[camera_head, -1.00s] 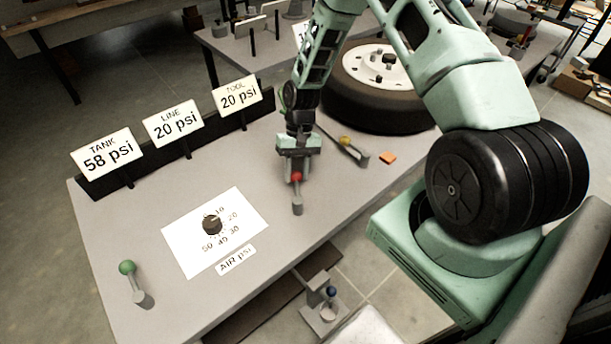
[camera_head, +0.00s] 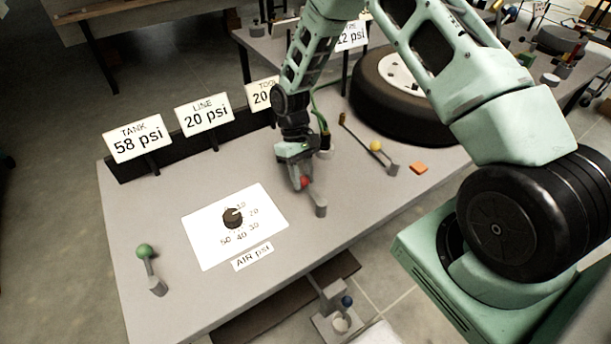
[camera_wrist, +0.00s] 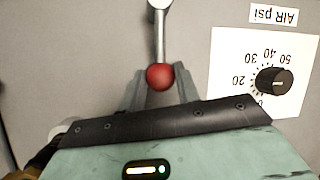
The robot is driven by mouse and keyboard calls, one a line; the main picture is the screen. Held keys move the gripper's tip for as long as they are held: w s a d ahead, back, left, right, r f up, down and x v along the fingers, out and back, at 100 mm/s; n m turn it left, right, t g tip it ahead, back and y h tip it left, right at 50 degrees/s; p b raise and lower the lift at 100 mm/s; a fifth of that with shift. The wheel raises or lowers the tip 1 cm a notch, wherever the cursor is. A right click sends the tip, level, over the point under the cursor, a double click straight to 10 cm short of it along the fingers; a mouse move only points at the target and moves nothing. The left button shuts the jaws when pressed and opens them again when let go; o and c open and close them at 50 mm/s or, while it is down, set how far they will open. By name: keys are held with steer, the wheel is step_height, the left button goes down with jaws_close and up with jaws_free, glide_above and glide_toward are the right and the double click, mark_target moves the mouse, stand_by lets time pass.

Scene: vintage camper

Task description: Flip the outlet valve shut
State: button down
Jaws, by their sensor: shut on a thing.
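A lever valve with a red ball knob (camera_head: 304,183) stands on the grey bench, right of the dial card. Its arm runs from a short grey post (camera_head: 320,208) back and to the left. My gripper (camera_head: 301,181) is shut on the red knob from above. In the wrist view the red knob (camera_wrist: 160,77) sits between the two fingers, with the lever arm (camera_wrist: 160,35) leading away from it. Two other levers show: one with a green knob (camera_head: 144,251) at the front left, one with a yellow knob (camera_head: 376,146) at the right. No label naming the outlet valve is legible.
A pressure dial (camera_head: 232,217) sits on a white card left of my gripper. Signs along the back read TANK 58 psi (camera_head: 138,138), LINE 20 psi (camera_head: 205,115) and a partly hidden TOOL sign (camera_head: 262,95). A tyre (camera_head: 410,100) and an orange block (camera_head: 418,168) are at the right.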

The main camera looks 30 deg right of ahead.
steer(key=shift+a, duration=0.15)
steer(key=c, duration=1)
jaws_free()
steer(key=shift+c, duration=0.2)
steer(key=b+v, duration=0.3)
steer(key=v, duration=1.4)
steer(key=shift+r, duration=0.25)
